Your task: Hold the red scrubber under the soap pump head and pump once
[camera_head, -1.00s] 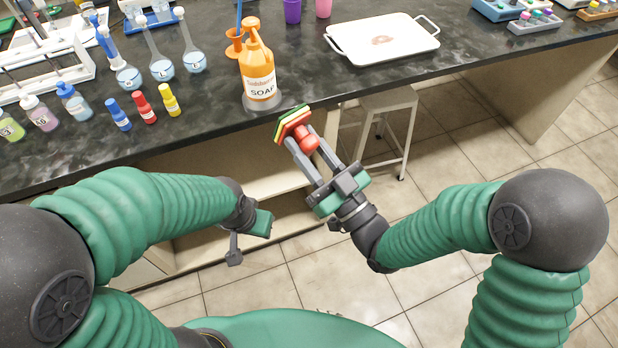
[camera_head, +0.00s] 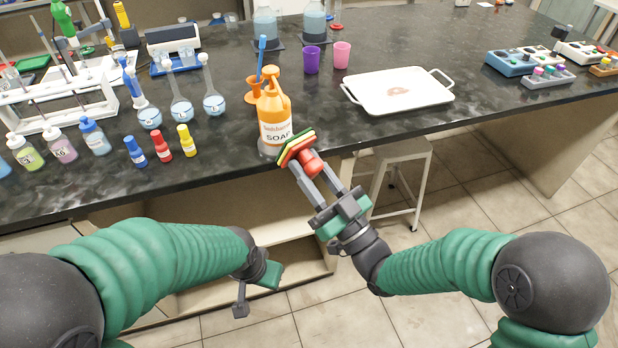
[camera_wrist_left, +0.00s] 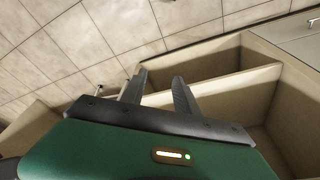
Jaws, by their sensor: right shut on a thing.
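The orange soap pump bottle (camera_head: 274,128) stands upright near the bench's front edge, with its pump head (camera_head: 269,76) on top. My right gripper (camera_head: 313,174) is shut on the red scrubber (camera_head: 311,161), gripping its red knob. The scrubber's layered green, yellow and red pad is tilted toward the bottle, low at its right side and well below the pump head. Whether pad and bottle touch I cannot tell. My left gripper (camera_head: 256,287) hangs below the bench front; the left wrist view shows its two fingers (camera_wrist_left: 159,88) apart with nothing between them.
An orange holder with a blue stick (camera_head: 262,50) is just behind the bottle. Small blue, red and yellow bottles (camera_head: 161,146) stand to its left, flasks (camera_head: 181,108) behind them. A white tray (camera_head: 440,97) lies right. A stool (camera_head: 415,180) and open shelf are below.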

